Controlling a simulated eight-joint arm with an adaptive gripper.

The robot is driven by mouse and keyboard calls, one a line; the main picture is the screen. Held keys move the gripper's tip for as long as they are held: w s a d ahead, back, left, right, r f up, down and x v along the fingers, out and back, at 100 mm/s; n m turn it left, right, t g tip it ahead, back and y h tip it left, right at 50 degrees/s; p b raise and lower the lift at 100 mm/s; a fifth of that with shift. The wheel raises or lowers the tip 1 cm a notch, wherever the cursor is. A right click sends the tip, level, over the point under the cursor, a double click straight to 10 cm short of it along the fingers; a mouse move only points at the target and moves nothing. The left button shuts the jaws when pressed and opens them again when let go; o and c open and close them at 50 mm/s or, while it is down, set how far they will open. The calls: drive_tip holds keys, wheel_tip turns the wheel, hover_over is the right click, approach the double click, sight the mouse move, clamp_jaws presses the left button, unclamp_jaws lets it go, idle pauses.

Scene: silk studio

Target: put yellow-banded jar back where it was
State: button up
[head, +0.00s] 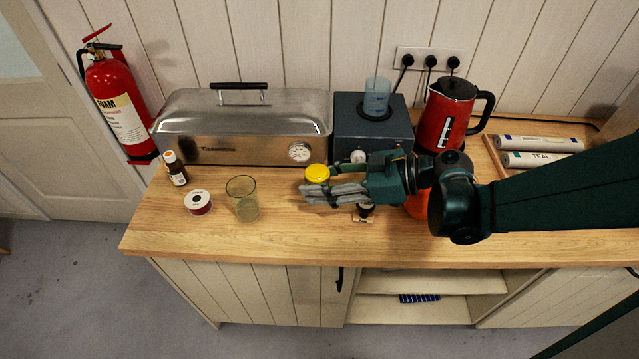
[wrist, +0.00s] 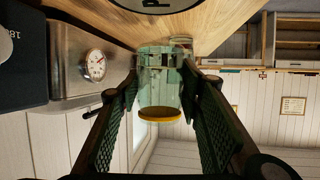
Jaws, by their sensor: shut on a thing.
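The yellow-banded jar shows in the head view as a round yellow top (head: 317,173) at my gripper's fingertips, in front of the metal steamer. My gripper (head: 322,190) reaches in from the right, low over the wooden worktop, and is shut on the jar; its fingers hide most of the jar's body. In the wrist view the pale green jar (wrist: 160,80) sits between the two ribbed fingers (wrist: 160,110), its yellow band towards the bottom of the picture. I cannot tell whether its base touches the worktop.
A clear glass (head: 241,200), a ribbon spool (head: 198,203) and a brown bottle (head: 175,170) stand left of my gripper. The steamer (head: 240,125), a dark heater with a beaker (head: 377,97) and a red kettle (head: 450,112) stand behind. A small dark-topped bottle (head: 365,211) stands near the front.

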drive_tip(key=shift+f, duration=1)
drive_tip(key=shift+f+b, duration=1)
drive_tip(key=shift+f, duration=1.05)
drive_tip(key=shift+f, duration=0.2)
drive_tip(key=o, duration=1)
drive_tip(key=shift+r, duration=0.25)
drive_tip(key=shift+p+v, duration=0.65)
drive_tip(key=shift+v, duration=1)
drive_tip(key=shift+a+r+p, duration=0.1)
drive_tip(key=shift+r+p, duration=1.05)
drive_tip(key=shift+r, duration=2.25)
